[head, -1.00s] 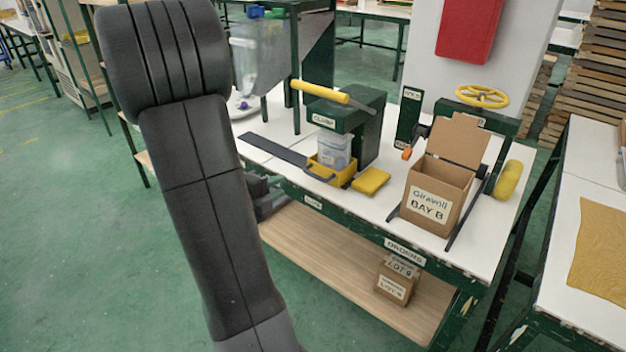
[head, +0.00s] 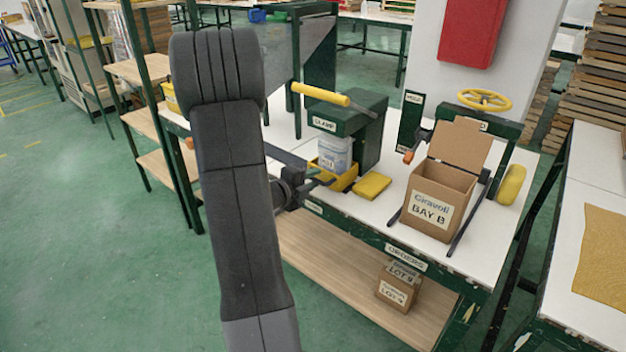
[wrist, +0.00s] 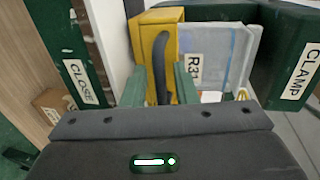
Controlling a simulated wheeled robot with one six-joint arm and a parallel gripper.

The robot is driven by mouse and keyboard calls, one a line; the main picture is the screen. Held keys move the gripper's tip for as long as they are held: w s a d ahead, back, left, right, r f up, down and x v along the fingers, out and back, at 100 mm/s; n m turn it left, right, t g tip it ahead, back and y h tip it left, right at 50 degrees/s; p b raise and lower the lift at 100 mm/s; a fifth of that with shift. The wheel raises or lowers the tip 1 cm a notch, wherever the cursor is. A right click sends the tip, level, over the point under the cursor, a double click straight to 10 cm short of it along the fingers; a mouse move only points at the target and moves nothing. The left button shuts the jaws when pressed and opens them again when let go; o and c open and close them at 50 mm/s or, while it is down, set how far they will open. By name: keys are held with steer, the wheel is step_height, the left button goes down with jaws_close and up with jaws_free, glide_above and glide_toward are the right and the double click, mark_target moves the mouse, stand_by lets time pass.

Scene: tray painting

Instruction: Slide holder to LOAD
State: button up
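The yellow holder (head: 341,180) sits on the white table under the green clamp (head: 346,125), with a clear labelled tub (head: 335,153) in it. In the wrist view the holder (wrist: 176,35) shows its dark curved handle (wrist: 160,62) facing me, with the tub (wrist: 213,52) behind. My gripper (wrist: 160,84) has its two green fingers on either side of the handle, with gaps visible, so it looks open around it. In the head view my gripper (head: 318,180) is at the holder's front left, small and partly hard to make out. No LOAD label is readable.
A dark track (head: 285,155) runs left from the holder, partly behind my arm. The clamp's yellow lever (head: 320,94) is overhead. A yellow pad (head: 372,186) and an open cardboard box (head: 440,200) stand to the right. A CLOSE label (wrist: 80,80) shows in the wrist view.

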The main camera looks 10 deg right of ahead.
steer(key=shift+w+d, duration=0.2)
steer(key=shift+d, duration=0.1)
jaws_close()
steer(key=w+a, duration=0.3)
steer(key=w, duration=0.1)
steer(key=w+a, duration=0.3)
steer(key=w, duration=0.1)
steer(key=w+a+p, duration=0.1)
steer(key=w+a, duration=0.3)
steer(key=w, duration=0.1)
steer(key=shift+a+f, duration=0.1)
jaws_free()
